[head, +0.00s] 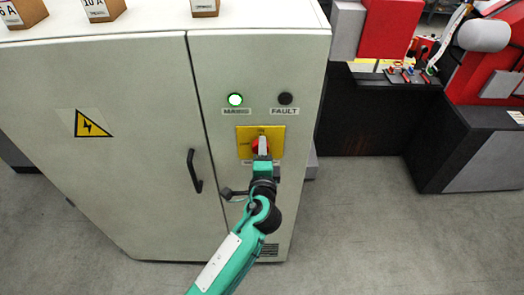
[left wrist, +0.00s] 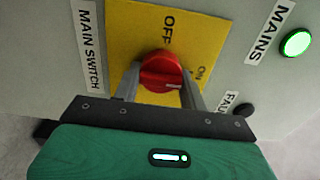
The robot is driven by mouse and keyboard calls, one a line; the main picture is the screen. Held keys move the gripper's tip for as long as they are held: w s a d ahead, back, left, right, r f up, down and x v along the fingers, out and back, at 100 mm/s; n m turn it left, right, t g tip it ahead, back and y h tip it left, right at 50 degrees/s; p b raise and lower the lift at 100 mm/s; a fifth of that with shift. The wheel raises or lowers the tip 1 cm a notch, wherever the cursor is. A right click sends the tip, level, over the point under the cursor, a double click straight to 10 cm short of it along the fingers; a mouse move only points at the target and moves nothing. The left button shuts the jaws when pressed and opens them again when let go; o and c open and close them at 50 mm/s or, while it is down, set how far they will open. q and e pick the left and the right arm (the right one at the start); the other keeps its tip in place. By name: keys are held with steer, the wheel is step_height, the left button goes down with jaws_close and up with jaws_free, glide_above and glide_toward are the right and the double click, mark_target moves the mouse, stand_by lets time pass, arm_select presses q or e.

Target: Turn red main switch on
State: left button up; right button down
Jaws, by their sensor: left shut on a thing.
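The red main switch (head: 255,145) sits on a yellow plate (head: 243,133) on the grey cabinet's right door. In the left wrist view the red knob (left wrist: 162,70) has a white mark on its right side, pointing toward the ON side; OFF is printed above the knob. My left gripper (head: 262,146) is at the switch. In the left wrist view its two fingers (left wrist: 160,88) stand on either side of the knob, shut on it. The MAINS lamp (head: 235,99) glows green. The FAULT lamp (head: 285,98) is dark. My right gripper is not in view.
A black door handle (head: 194,171) is on the left door, and a dark lever (head: 230,193) sits below the switch. Small labelled boxes (head: 103,9) stand on the cabinet top. A red and black machine (head: 395,105) stands at the right. The floor (head: 370,235) between is clear.

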arm_select(q)
steer(key=o, duration=1)
steer(key=shift+c, duration=0.2)
steer(key=shift+s, duration=0.1)
steer(key=s+b, duration=0.5)
steer(key=s, duration=0.8)
steer(key=shift+s, duration=0.35)
